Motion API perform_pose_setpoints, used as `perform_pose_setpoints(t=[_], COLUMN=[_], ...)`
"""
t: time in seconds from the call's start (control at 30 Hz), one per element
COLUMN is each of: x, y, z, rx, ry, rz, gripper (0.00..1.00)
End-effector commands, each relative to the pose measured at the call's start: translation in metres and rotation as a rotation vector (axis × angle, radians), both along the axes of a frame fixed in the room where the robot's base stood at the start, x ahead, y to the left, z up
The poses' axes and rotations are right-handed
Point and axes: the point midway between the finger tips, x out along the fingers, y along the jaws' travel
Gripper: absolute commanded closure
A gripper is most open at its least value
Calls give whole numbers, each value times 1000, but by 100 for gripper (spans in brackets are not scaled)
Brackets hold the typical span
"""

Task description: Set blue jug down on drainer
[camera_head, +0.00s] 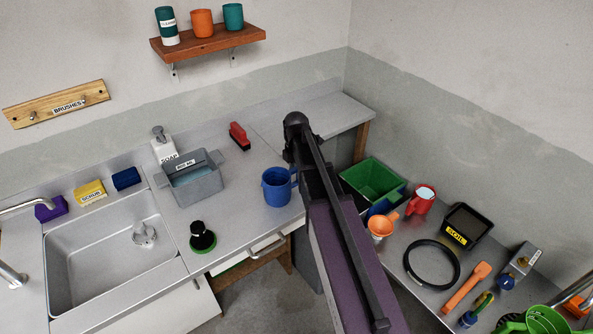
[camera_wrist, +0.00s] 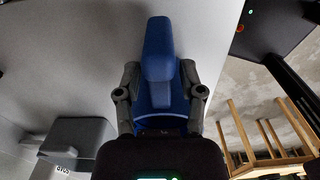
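The blue jug (camera_head: 278,187) is upright at the steel worktop's front, right of the sink, in the head view. I cannot tell whether its base touches the surface. My gripper is mostly hidden by my dark arm, at the jug's right side. In the wrist view my gripper (camera_wrist: 160,82) has its two grey fingers closed in on either side of the blue jug (camera_wrist: 158,45). The finger contact is partly hidden. No separate drainer is distinct; the flat steel worktop (camera_head: 235,225) lies between the sink and my arm.
A grey tub (camera_head: 205,186) and soap dispenser (camera_head: 163,146) stand left of the jug. A green-based dark brush (camera_head: 202,238) is near the front edge, and a red brush (camera_head: 239,136) lies behind. The sink (camera_head: 100,270) holds a small metal item. A cluttered bench stands right.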

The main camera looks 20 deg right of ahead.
Motion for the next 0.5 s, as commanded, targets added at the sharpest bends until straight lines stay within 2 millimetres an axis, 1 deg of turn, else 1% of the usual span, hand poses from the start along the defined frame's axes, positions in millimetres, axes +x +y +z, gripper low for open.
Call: perform_pose_setpoints(t=[0.5], x=[0], y=[0], z=[2], rx=[0], ry=[0], rz=[0], gripper=[31])
